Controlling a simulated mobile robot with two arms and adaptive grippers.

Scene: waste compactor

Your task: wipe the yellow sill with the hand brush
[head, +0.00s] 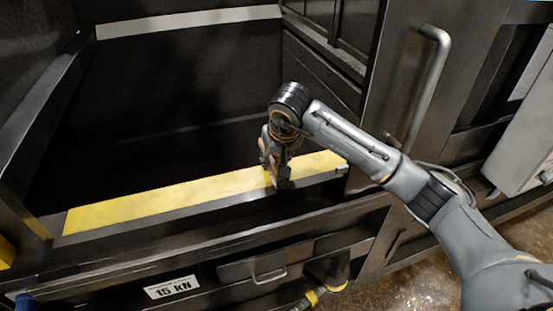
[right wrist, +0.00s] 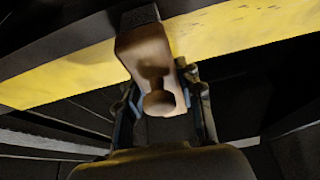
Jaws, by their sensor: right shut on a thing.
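The yellow sill (head: 170,204) is a long strip along the lower front edge of the compactor opening. It also crosses the right wrist view (right wrist: 70,75). My right gripper (head: 275,165) is over the right part of the sill, pointing down. It is shut on the hand brush (right wrist: 147,52), which has a tan wooden body and a dark end. In the right wrist view the brush's dark end (right wrist: 140,16) overlaps the sill's edge. I cannot tell whether its bristles touch the sill. In the head view the brush is mostly hidden by the gripper. My left gripper is not in view.
The dark compactor opening (head: 190,120) lies behind the sill, with a pale strip (head: 190,21) at its upper back. A vertical grab handle (head: 428,85) stands to the right. Below are a 15 kN label (head: 171,287) and a drawer handle (head: 270,276). The sill's left part is clear.

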